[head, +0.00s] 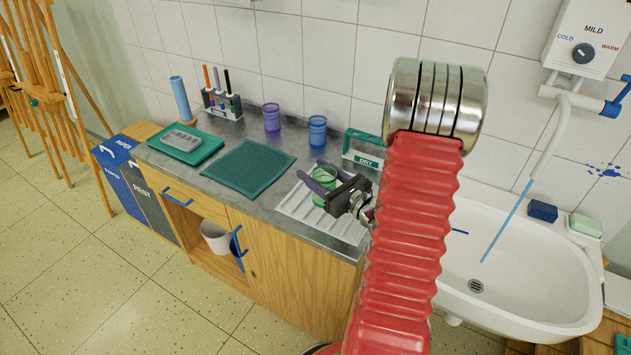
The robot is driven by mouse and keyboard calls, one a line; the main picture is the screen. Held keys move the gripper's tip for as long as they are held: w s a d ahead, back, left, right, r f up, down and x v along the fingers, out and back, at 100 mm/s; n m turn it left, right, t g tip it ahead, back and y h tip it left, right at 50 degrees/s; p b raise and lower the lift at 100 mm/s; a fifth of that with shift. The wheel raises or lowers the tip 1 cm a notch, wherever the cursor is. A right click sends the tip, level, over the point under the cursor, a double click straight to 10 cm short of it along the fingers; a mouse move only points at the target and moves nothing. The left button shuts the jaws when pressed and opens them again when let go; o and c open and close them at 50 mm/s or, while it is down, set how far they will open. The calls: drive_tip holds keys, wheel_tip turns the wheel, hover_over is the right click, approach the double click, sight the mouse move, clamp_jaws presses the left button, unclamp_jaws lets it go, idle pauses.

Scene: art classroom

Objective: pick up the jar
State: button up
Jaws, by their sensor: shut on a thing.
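A green see-through jar (324,174) is at the white ribbed draining tray (293,205) on the counter. My gripper (323,186) is shut on this jar, with its dark fingers around the sides. The fingers hide part of the jar. I cannot tell whether its base touches the tray. A purple jar (272,117) and a blue jar (317,131) stand upright on the counter behind, apart from my gripper.
A green DRY holder (364,151) stands close behind my gripper. A dark green mat (249,167) lies left of the tray. A teal tray (205,142) with a grey block and a marker rack (222,104) are farther left. A white sink (535,285) is at right.

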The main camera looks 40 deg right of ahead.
wheel_tip(320, 180, up, 6)
idle(0.4)
drive_tip(key=shift+a, duration=0.1)
idle(0.5)
